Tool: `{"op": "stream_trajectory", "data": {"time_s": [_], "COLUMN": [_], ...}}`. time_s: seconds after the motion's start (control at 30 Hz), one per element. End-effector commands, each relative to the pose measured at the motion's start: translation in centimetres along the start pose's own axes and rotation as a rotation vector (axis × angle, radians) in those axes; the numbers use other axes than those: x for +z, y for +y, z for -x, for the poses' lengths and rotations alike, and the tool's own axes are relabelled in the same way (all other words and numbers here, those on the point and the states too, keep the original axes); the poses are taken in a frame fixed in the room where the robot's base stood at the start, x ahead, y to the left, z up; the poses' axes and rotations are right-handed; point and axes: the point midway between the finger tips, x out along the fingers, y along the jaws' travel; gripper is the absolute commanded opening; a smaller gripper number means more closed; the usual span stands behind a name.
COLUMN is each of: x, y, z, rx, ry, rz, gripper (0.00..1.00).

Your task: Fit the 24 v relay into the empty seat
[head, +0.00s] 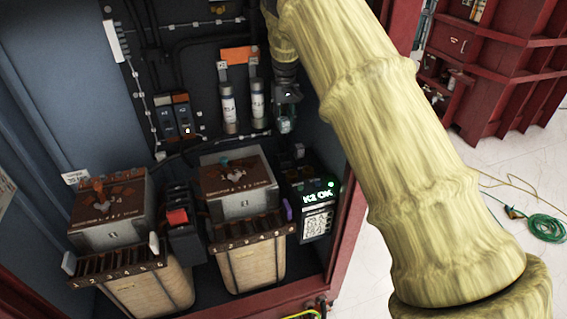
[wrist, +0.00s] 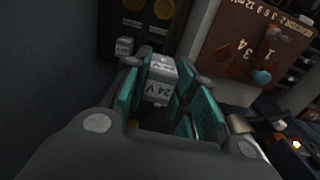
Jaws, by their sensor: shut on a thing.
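The 24 V relay (wrist: 160,90) is a small pale grey block with "24 V" printed on its faces. In the wrist view it sits between the teal finger pads of my gripper (wrist: 172,98), which is shut on it. In the head view my gripper (head: 287,112) hangs inside the cabinet near its right wall, above the lit "K2 OK" unit (head: 318,197). The relay is too small to make out clearly there. The empty seat cannot be told for sure. A dark panel (wrist: 112,22) with yellowish round marks and a small grey labelled block (wrist: 125,46) lies beyond the fingers.
Two brown-topped transformers (head: 238,185) (head: 112,212) stand in the cabinet, with a red-buttoned unit (head: 178,218) between them. Fuses (head: 228,108) and breakers (head: 176,118) are on the back panel.

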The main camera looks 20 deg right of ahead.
Motion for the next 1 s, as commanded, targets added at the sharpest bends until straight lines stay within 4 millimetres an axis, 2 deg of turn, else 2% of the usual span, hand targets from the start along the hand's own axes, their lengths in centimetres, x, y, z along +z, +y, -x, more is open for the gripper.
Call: {"op": "stream_trajectory", "data": {"time_s": [0.1,0.2,0.37,0.8,1.0], "x": [-2.0,-2.8,-3.1,-3.0,-3.1], "y": [0.3,0.5,0.6,0.6,0.6], "z": [1.4,2.1,1.6,-6.9,-10.2], "rx": [0.004,0.006,0.007,0.007,0.006], "ry": [0.0,-0.002,-0.005,-0.006,-0.005], "rz": [0.016,0.025,0.029,0.028,0.028], "gripper": [0.0,0.0,0.0,0.0,0.0]}}
